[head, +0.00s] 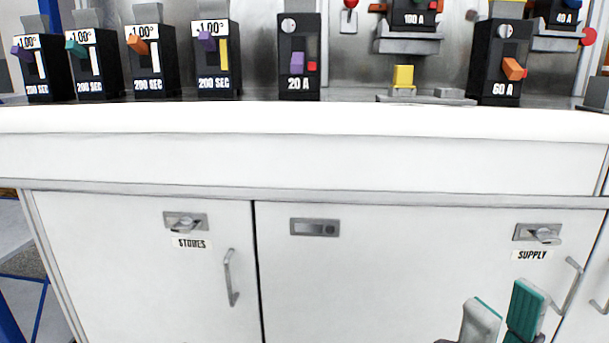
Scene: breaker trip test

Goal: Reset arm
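My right gripper (506,298) shows at the bottom right, in front of the white cabinet doors. Its two grey fingers with green pads point up and stand apart, with nothing visible between them. The rest of that arm is cut off by the frame's lower edge. My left gripper is not in view. On the bench top stand a 20 A breaker (298,80) with a purple lever and a 60 A breaker (490,88) with an orange lever. Several 200 SEC units (93,84) with coloured levers stand at the left.
The white bench (300,155) spans the view. Below it are a STORES door (150,280) and a SUPPLY door (400,285) with handles. A yellow block (403,76) sits on a grey base. A 100 A breaker (412,17) is mounted higher. Blue frame bars stand at the far left.

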